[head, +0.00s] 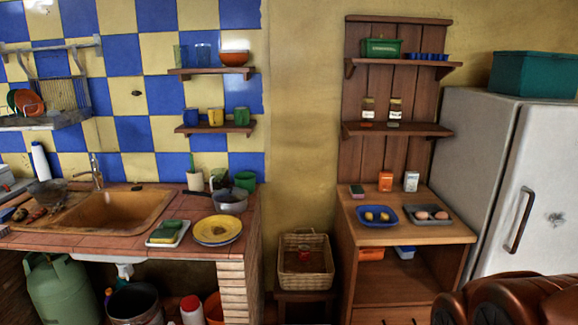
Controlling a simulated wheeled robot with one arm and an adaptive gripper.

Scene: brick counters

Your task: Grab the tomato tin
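No thing can be clearly told as the tomato tin from its label. A small dark red object (304,256) sits in the wicker basket (306,283) between the two counters; it is too small to tell if it is a tin. An orange-red pack (385,181) stands upright beside a white pack (411,181) at the back of the right wooden cabinet (447,233). My gripper is not in view.
The left tiled counter holds a sink (110,213), a pot (229,200) and yellow plates (217,230). The right cabinet top has a blue tray (381,225) and a grey egg tray (430,221). A white fridge (490,150) stands to the right.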

